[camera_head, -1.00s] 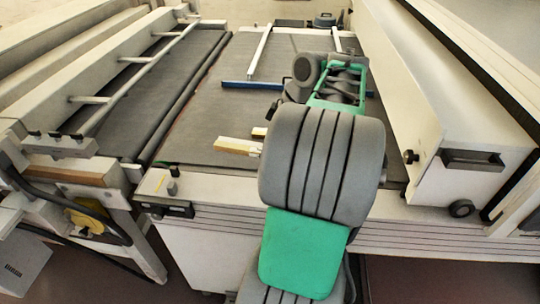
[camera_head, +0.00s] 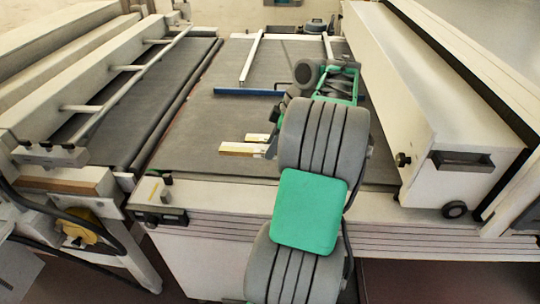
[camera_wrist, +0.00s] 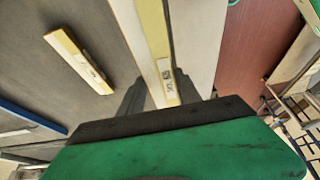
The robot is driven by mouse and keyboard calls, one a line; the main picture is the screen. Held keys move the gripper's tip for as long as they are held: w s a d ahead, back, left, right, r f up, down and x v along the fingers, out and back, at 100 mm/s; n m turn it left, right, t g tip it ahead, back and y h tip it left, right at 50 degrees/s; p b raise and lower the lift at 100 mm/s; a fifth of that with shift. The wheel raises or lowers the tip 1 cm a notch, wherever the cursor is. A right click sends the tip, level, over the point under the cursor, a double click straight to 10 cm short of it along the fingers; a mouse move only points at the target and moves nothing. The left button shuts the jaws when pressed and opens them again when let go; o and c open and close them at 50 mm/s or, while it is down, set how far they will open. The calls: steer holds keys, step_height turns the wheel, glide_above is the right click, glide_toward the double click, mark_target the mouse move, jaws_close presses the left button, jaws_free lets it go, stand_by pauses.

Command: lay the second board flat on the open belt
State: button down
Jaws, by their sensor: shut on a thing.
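A pale board with a yellow edge (camera_wrist: 152,30) is held in my gripper (camera_wrist: 167,98), which is shut on its near end in the wrist view. In the head view the held board (camera_head: 242,149) shows low over the dark belt (camera_head: 205,128), sticking out left of my arm. I cannot tell whether it touches the belt. A second board (camera_wrist: 78,60) lies on the belt, apart from the held one, to its left in the wrist view. Its end shows just behind the held board in the head view (camera_head: 257,138). My arm hides the gripper there.
A blue bar (camera_head: 232,92) with white rods crosses the belt farther back. A long white housing (camera_head: 430,120) stands along the right side. A white railed frame (camera_head: 120,85) runs along the left. The white front rail (camera_head: 220,193) borders the belt; bare belt lies left of the boards.

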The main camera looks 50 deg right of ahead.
glide_above(266, 164)
steer(key=s, duration=0.2)
steer(key=f, duration=0.5)
steer(key=shift+w+d+f, duration=0.2)
steer(key=shift+w+d, duration=0.05)
steer(key=shift+w+d+f, duration=0.15)
steer(key=shift+f, duration=0.8)
steer(key=shift+w+d+f, duration=0.1)
steer(key=shift+f, duration=0.85)
steer(key=shift+f+b, duration=0.25)
steer(key=shift+b, duration=0.1)
steer(key=c, duration=0.8)
jaws_free()
steer(key=shift+r, duration=0.1)
steer(key=shift+c, duration=0.2)
